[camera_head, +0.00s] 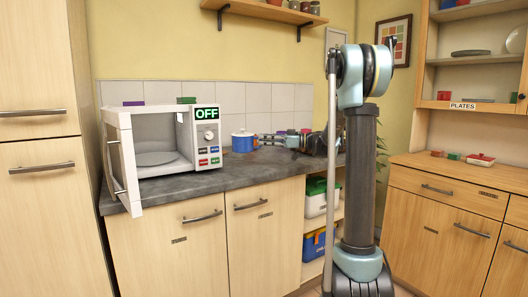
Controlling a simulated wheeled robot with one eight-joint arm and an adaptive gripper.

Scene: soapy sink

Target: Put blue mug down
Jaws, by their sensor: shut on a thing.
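The blue mug (242,143) with a pale rim is upright at the counter, to the right of the microwave. My gripper (257,141) reaches in from the right and is shut on the mug's right side. The fingers are small in this view, and their exact contact with the mug is hard to see. I cannot tell whether the mug's base touches the counter (230,173) or hangs just above it.
A white microwave (177,175) stands at the counter's left with its door (122,160) swung open over the front edge. Counter room shows in front of the mug. Storage boxes (315,203) fill the open shelves below. A right counter holds several small items.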

